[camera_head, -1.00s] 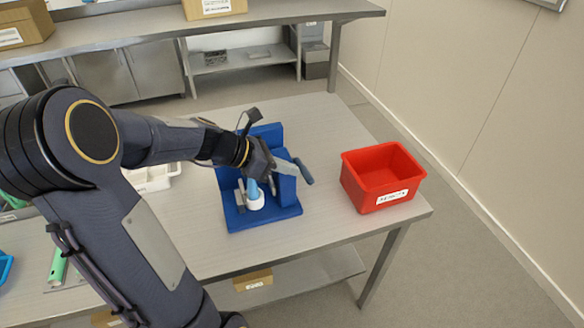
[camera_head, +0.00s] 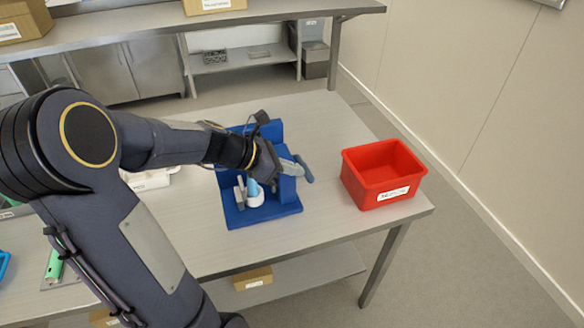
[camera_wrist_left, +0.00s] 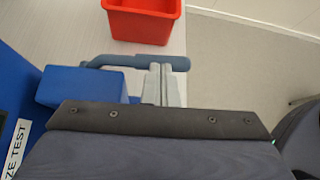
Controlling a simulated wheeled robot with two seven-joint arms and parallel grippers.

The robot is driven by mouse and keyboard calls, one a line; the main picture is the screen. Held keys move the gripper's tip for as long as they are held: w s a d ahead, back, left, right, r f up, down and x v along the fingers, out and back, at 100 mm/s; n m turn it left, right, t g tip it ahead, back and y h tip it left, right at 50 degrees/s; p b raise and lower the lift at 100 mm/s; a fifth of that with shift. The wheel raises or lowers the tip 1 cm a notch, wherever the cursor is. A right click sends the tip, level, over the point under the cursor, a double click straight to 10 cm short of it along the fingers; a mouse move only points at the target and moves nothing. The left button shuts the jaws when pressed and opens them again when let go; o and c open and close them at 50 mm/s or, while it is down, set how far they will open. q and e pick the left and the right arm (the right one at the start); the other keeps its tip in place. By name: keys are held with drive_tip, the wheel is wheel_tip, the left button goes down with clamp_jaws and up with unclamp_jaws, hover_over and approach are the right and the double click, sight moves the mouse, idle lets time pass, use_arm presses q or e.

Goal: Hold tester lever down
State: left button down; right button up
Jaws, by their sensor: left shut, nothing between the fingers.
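The blue tester (camera_head: 285,209) stands on the table, with a grey-blue lever (camera_head: 305,170) at its right side. The lever also shows in the left wrist view (camera_wrist_left: 110,61), running across beside a blue block. My left gripper (camera_head: 293,167) is shut and empty at the lever. In the left wrist view its fingertips (camera_wrist_left: 160,69) are together and overlap the lever's handle; I cannot tell how firmly they touch. A white and light blue piece (camera_head: 256,199) stands in the tester, partly hidden by my wrist. My right gripper is not in view.
A red bin (camera_head: 350,180) with a label stands on the table to the right of the tester. A white tray (camera_head: 150,181) is partly hidden behind my left arm. The table (camera_head: 325,125) is clear behind the bin.

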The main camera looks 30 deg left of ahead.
use_arm(q)
drive_tip(key=f+m+t+y+b, duration=0.1)
drive_tip(key=f+b, duration=0.2)
drive_tip(key=b, duration=0.4)
drive_tip(key=f+m+t+y+b, duration=0.1)
drive_tip(key=f+m+t+b, duration=0.1)
drive_tip(key=b, duration=0.5)
drive_tip(key=s+d+f+m+t+y+b, duration=0.1)
drive_tip(key=f+m+y+b, duration=0.1)
drive_tip(key=f+b, duration=0.3)
drive_tip(key=shift+d+t+b, duration=0.1)
drive_tip(key=shift+t+b, duration=0.2)
drive_tip(key=shift+b, duration=0.95)
drive_tip(key=shift+r+p, duration=0.65)
drive_tip(key=shift+p, duration=0.2)
drive_tip(key=shift+r, duration=0.2)
drive_tip(key=shift+r+p, duration=0.7)
drive_tip(key=shift+p, duration=0.1)
